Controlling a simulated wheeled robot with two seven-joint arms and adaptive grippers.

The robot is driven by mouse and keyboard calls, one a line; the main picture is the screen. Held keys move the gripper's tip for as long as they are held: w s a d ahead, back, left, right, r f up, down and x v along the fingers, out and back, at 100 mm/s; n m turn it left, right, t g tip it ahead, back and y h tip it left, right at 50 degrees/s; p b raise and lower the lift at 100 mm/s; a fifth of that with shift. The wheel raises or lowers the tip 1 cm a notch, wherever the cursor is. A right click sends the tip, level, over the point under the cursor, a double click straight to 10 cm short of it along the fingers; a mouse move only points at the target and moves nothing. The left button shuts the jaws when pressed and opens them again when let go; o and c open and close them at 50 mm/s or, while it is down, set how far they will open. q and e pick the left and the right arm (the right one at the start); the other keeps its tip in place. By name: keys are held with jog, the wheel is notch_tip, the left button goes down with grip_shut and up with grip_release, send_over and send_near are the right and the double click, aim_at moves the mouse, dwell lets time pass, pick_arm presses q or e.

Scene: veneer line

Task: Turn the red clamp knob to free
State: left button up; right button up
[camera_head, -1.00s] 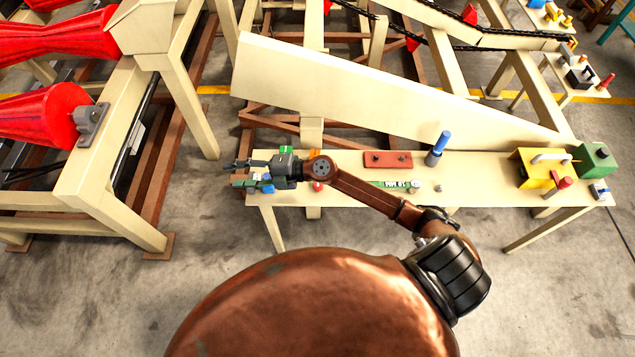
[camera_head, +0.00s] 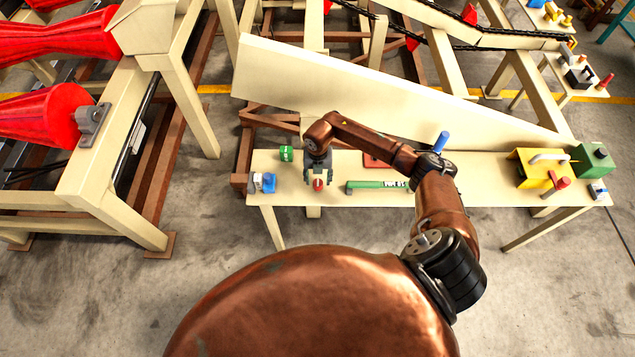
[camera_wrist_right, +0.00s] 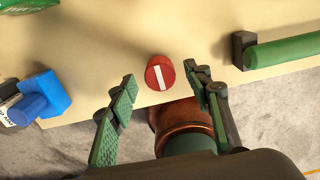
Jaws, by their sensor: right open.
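The red clamp knob (camera_head: 319,185) is a small round red knob near the front edge of the cream table (camera_head: 455,190). In the right wrist view the red knob (camera_wrist_right: 160,72) shows a white bar across its face, tilted a little from upright in the picture. My right gripper (camera_head: 318,180) is open above the knob. In the right wrist view the gripper's fingers (camera_wrist_right: 158,92) stand apart on either side, with the knob between and slightly beyond the tips; I cannot tell whether they touch it. My left gripper is not in view.
A green bar (camera_head: 375,185) lies to the right of the knob. A blue block (camera_head: 269,183) and a green block (camera_head: 286,154) are to its left. A blue upright handle (camera_head: 440,143) and a yellow housing (camera_head: 535,170) stand farther right. A red plate is partly hidden by my arm.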

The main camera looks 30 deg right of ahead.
jog(key=shift+f, duration=1.3)
jog(key=shift+c, duration=0.5)
jog(key=c, duration=0.9)
jog(key=shift+a, duration=0.15)
jog(key=shift+c, duration=0.7)
